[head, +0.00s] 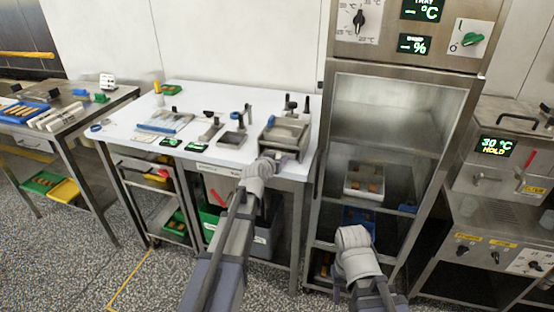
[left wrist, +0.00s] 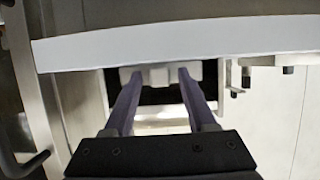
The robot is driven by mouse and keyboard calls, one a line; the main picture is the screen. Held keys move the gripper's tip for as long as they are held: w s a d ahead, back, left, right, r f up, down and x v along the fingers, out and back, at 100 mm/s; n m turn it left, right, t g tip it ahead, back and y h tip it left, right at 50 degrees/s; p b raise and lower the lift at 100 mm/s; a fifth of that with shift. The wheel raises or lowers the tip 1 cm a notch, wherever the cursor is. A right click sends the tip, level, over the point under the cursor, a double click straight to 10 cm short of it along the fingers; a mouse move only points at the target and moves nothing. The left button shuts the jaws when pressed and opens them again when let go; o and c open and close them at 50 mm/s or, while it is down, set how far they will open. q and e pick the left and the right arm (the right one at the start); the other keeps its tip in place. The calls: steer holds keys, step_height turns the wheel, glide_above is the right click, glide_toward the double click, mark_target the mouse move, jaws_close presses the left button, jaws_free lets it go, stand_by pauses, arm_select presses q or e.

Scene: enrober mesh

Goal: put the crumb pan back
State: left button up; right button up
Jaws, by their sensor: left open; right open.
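A small metal machine (head: 285,132) with a tray-like front stands at the right end of the white table (head: 140,130). I cannot surely pick out the crumb pan; it may be part of this machine or hidden. My left gripper (head: 268,158) is at the table's front edge, just before the machine. In the left wrist view its two fingers (left wrist: 158,74) are apart, with a pale block-like part (left wrist: 160,88) beyond their tips and nothing clearly held. My right gripper (head: 350,238) is low before the tall steel cabinet; its fingertips are hidden.
The table edge (left wrist: 180,44) runs close past the left fingers. A shallow metal pan (head: 232,140) and a scraper lie left of the machine. The steel cabinet (head: 400,110) has open shelves with a white tub (head: 364,184). A dark bin stands under the table.

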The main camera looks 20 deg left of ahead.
arm_select(q)
steer(key=shift+r, duration=0.25)
steer(key=p+v, duration=0.4)
steer(key=v, duration=0.8)
steer(key=shift+p, duration=0.4)
steer(key=shift+f, duration=0.15)
steer(key=s+d+f+m+g+h, duration=0.2)
steer(key=s+d+f+g, duration=0.3)
steer(key=d, duration=0.5)
steer(key=s+d+f+g+y, duration=0.2)
steer(key=s+d+f+g, duration=0.1)
steer(key=s, duration=0.7)
steer(key=s+d+f+m+g+y, duration=0.1)
steer(key=s+d+f+g, duration=0.3)
steer(key=s, duration=0.6)
steer(key=shift+f+g+y, duration=0.4)
steer(key=shift+f+g, duration=0.35)
steer(key=shift+g, duration=0.25)
